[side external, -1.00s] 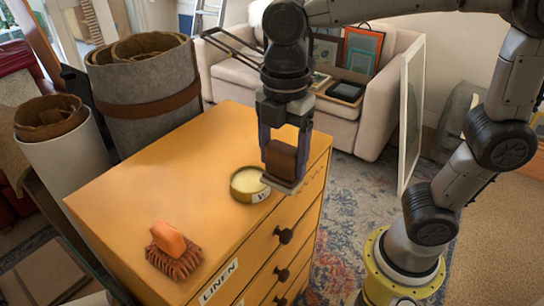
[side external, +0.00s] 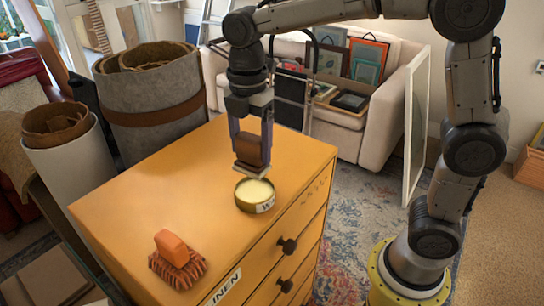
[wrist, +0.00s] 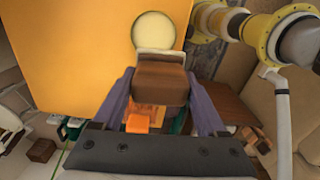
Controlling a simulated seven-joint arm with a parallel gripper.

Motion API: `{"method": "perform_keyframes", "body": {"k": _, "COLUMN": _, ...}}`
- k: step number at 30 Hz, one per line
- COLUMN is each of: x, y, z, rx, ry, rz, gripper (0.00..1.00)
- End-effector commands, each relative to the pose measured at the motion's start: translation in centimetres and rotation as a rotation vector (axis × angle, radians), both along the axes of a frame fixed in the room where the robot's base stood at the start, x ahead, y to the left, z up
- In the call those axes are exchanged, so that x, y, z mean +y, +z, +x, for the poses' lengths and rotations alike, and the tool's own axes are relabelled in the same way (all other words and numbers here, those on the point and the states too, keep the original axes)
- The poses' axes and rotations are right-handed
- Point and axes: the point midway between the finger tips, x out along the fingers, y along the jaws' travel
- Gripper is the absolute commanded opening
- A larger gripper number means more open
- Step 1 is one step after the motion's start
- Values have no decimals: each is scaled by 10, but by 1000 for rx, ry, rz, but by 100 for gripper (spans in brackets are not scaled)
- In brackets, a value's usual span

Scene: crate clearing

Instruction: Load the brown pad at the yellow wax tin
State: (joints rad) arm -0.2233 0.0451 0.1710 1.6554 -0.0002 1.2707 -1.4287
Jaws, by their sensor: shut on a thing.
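My gripper (side external: 250,158) points down and is shut on the brown pad (side external: 250,149), a small brown block with a pale underside. The pad also shows between the fingers in the wrist view (wrist: 160,80). In the wrist view the tin (wrist: 165,31) lies just beyond the pad.
The tin stands on an orange-yellow chest of drawers (side external: 150,190). A brush with an orange handle (side external: 176,262) lies near its front left part. Rolled felt (side external: 160,95) stands behind at the left. A sofa with frames (side external: 350,120) is behind. The chest top between is clear.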

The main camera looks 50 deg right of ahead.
Motion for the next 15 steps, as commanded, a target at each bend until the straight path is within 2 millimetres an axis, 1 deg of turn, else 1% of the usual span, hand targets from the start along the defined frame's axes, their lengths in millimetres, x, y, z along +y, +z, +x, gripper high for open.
{"method": "perform_keyframes", "body": {"k": 1, "x": -9, "y": -5, "z": 9, "rx": 2, "ry": -25, "rz": 0, "gripper": 30}}
{"method": "perform_keyframes", "body": {"k": 3, "x": -17, "y": -11, "z": 15, "rx": 0, "ry": -50, "rz": 0, "gripper": 30}}
{"method": "perform_keyframes", "body": {"k": 6, "x": -23, "y": -17, "z": 17, "rx": 0, "ry": -69, "rz": 0, "gripper": 30}}
{"method": "perform_keyframes", "body": {"k": 11, "x": -25, "y": -27, "z": 17, "rx": 1, "ry": -74, "rz": 0, "gripper": 30}}
{"method": "perform_keyframes", "body": {"k": 15, "x": -25, "y": -40, "z": 17, "rx": 1, "ry": -73, "rz": 0, "gripper": 30}}
